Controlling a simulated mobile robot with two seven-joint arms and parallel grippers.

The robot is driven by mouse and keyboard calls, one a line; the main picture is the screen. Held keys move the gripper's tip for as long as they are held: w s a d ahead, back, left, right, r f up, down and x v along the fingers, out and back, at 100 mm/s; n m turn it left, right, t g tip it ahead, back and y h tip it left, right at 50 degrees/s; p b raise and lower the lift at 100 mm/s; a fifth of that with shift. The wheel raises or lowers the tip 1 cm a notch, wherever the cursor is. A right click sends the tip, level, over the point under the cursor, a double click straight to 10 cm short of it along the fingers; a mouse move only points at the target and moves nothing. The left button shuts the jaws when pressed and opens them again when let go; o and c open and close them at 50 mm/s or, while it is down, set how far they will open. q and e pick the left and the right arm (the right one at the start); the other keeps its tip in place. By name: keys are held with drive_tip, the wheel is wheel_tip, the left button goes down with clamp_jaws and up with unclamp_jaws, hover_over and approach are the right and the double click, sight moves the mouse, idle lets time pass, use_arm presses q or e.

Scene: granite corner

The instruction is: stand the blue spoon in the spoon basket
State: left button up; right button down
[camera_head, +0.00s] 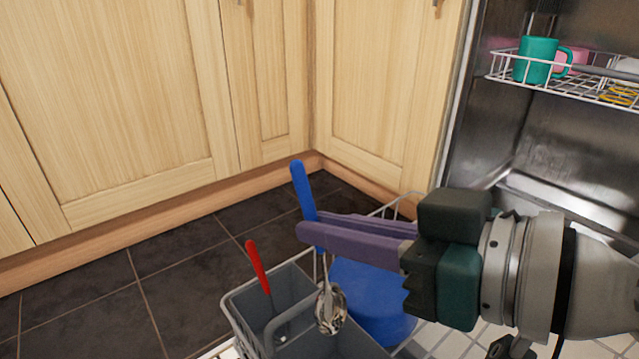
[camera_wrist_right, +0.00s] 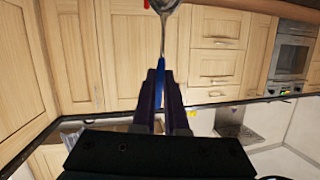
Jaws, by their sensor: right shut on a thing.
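The blue spoon (camera_head: 302,190) has a blue handle and a shiny metal bowl. My right gripper (camera_head: 313,226) is shut on its handle, with the handle's end rising above the purple fingers. The spoon hangs bowl down, nearly upright with a slight tilt. In the right wrist view, the spoon (camera_wrist_right: 161,72) runs out from between the fingertips (camera_wrist_right: 160,78). The grey spoon basket (camera_head: 237,304) is below. The bowl shows over its right-hand compartment; I cannot tell whether it is below the rim. My left gripper is not in view.
A red-handled utensil (camera_head: 258,267) leans in the basket's left compartment. A blue plate (camera_head: 372,300) stands in the white rack just behind the basket. A teal mug (camera_head: 537,60) sits on the upper rack at right. Wooden cabinets (camera_head: 110,100) bound the dark tiled floor.

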sight(340, 323)
drive_tip(key=shift+f+b, duration=5.4)
drive_tip(key=shift+f, duration=0.7)
drive_tip(key=c, duration=0.9)
unclamp_jaws()
drive_tip(key=shift+o, duration=0.2)
drive_tip(key=shift+s+d+r+p, duration=0.25)
drive_tip(key=shift+s+d+p, duration=0.15)
drive_tip(key=p+v, duration=0.1)
drive_tip(key=v, duration=0.7)
drive_tip(key=shift+s+d, duration=0.2)
drive_tip(key=shift+d, duration=0.1)
drive_tip(key=shift+r, duration=0.1)
